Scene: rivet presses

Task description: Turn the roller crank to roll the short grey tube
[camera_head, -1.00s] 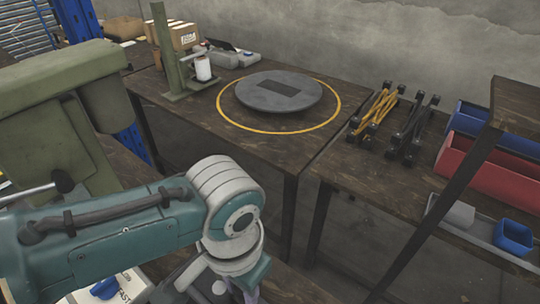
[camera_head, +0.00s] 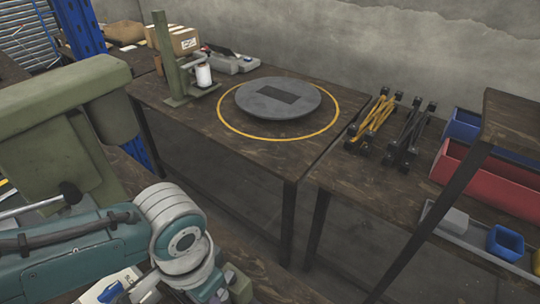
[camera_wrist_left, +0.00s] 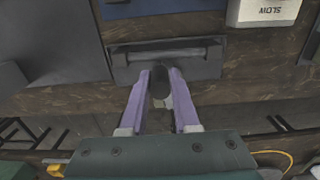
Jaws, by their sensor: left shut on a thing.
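In the left wrist view, the two purple fingers of my left gripper (camera_wrist_left: 160,98) are closed around a dark round knob (camera_wrist_left: 159,82), which looks like the crank handle. Just beyond it is a dark frame, likely the roller (camera_wrist_left: 205,68), with a grey bar (camera_wrist_left: 165,55) lying across it. I cannot tell whether that bar is the short grey tube or a roller. In the head view my left wrist is at the lower left, and its fingers are not visible. My right gripper is in neither view.
A green press (camera_head: 60,110) stands close above my left arm. Behind are a bench with a round grey plate (camera_head: 278,97) inside a yellow ring, and a small green stand (camera_head: 168,60). A red bin (camera_head: 470,178) sits at right. A white "SLOW" block (camera_wrist_left: 262,12) lies beyond the roller.

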